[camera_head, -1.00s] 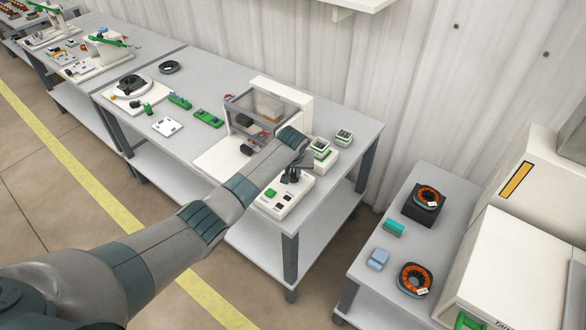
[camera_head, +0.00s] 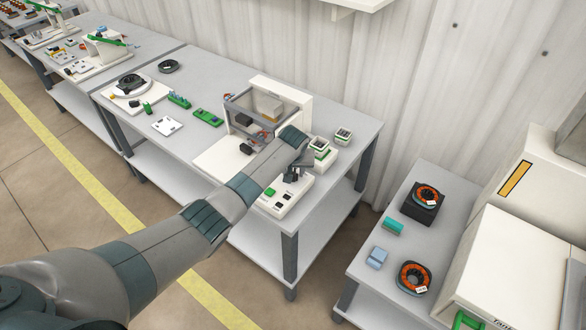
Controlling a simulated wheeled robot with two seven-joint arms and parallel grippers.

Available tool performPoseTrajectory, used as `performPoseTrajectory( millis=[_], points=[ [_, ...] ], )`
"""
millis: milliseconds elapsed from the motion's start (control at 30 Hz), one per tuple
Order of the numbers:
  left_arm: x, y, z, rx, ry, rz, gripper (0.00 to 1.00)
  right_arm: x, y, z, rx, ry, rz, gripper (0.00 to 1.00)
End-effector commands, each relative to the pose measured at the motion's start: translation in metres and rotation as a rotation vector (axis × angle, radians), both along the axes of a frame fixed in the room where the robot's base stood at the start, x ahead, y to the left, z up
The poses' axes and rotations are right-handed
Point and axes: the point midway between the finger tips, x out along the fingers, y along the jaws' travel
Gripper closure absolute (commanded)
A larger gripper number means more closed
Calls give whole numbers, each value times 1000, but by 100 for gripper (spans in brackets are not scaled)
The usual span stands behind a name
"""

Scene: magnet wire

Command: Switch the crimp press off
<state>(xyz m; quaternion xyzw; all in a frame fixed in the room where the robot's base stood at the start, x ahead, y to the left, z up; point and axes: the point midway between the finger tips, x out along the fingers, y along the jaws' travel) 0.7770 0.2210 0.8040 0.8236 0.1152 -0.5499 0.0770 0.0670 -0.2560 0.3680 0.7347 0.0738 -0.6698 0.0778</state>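The crimp press (camera_head: 297,92) is a white machine with a grey-framed clear guard, standing on the grey workbench. A white control box (camera_head: 284,204) with a green button (camera_head: 270,192) and several dark switches sits in front of it at the bench's front right. My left arm reaches across from the lower left. My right gripper is not in view.
Green parts (camera_head: 208,117) and a white card (camera_head: 167,126) lie left of the press. A lower table at right holds orange coils (camera_head: 414,277). A yellow line runs along the open floor.

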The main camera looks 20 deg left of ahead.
Motion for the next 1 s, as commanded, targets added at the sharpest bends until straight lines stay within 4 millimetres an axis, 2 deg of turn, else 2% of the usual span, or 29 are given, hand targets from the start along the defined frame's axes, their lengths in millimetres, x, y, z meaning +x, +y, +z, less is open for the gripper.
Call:
performPoseTrajectory(
  millis=[267,467,767,1000],
  points=[
    [-3,-1,8,-1,0,-1,66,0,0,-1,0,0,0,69],
    [-11,-3,27,-1,-2,-2,66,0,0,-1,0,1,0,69],
    [-27,-8,69,-1,-4,-2,66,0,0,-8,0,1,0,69],
    [-43,-13,109,-1,-4,-1,66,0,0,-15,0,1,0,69]
  ],
)
